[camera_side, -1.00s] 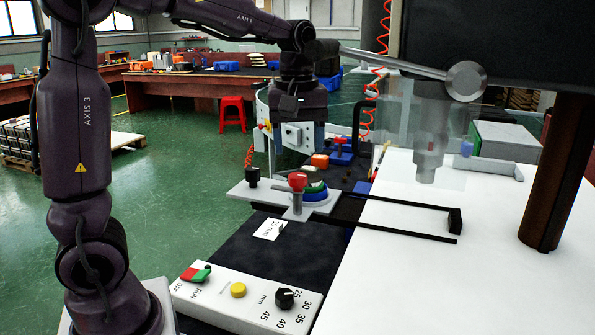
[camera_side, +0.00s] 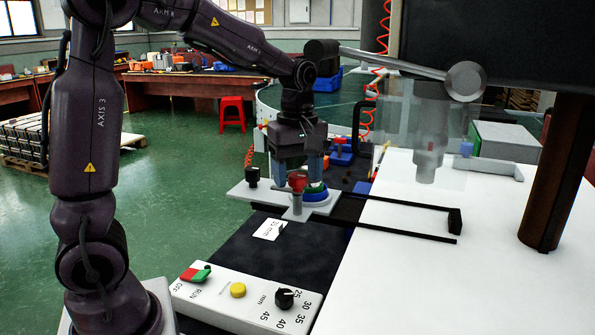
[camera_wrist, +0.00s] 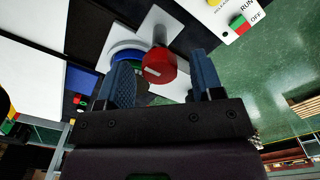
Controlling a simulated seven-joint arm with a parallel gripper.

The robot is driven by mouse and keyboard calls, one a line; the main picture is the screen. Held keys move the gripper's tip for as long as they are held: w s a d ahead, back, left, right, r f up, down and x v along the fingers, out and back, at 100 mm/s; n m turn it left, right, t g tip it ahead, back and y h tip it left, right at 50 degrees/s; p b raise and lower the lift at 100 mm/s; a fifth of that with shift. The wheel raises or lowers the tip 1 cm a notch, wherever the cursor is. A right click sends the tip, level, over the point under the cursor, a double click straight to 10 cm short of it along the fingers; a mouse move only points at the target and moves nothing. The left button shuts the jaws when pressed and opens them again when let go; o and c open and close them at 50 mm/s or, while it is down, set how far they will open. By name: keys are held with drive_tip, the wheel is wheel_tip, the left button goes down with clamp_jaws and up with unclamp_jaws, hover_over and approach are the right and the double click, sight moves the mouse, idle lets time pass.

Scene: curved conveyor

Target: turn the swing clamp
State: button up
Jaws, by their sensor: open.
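The swing clamp's red knob (camera_side: 297,180) sits on an upright grey post on a light plate (camera_side: 252,194). A round blue and green piece (camera_side: 318,193) is just right of and behind the post. My gripper (camera_side: 300,172) points down over the plate, fingers apart, with the knob in front of it in the side view. In the wrist view the red knob (camera_wrist: 159,66), with a white mark on top, appears between the two blue fingers (camera_wrist: 162,70).
Two black rails (camera_side: 400,234) run right over the white table (camera_side: 400,280). A control box (camera_side: 240,305) with switch, yellow button and dial is in front. A clear guard (camera_side: 400,135) stands at right.

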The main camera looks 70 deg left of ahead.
drive_tip(key=c, duration=0.9)
drive_tip(key=shift+m, duration=0.3)
drive_tip(key=m, duration=1.3)
drive_tip(key=shift+r+m, duration=0.1)
drive_tip(key=shift+m, duration=2)
